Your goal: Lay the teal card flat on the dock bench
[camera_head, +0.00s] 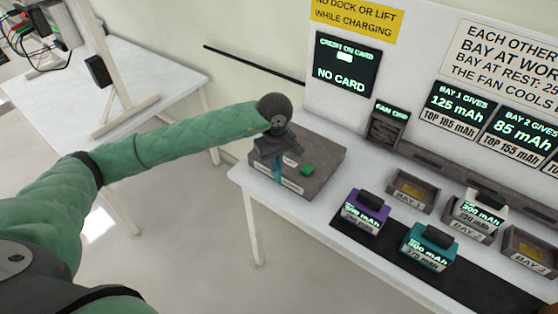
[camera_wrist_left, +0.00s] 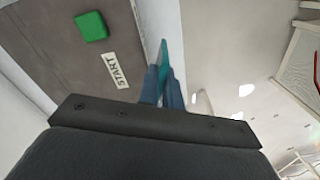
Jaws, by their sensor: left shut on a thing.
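My left gripper (camera_head: 277,160) reaches in from the left and points down at the left end of the dock bench (camera_head: 258,193). It is shut on the teal card, whose thin edge (camera_wrist_left: 164,52) stands out between the fingertips in the left wrist view. The card looks edge-on and upright, not flat. In the head view the gripper is at the front left side of a grey box with a green button (camera_head: 306,169). I cannot tell whether the card touches the box or bench. My right gripper is not in view.
A purple pack (camera_head: 366,211) and a teal pack (camera_head: 429,246) stand on a black mat (camera_head: 468,284). Bay trays (camera_head: 412,191) line the back; a white pack (camera_head: 480,210) sits in one. A sign (camera_head: 347,64) reads "NO CARD". A white strip of bench lies before the box.

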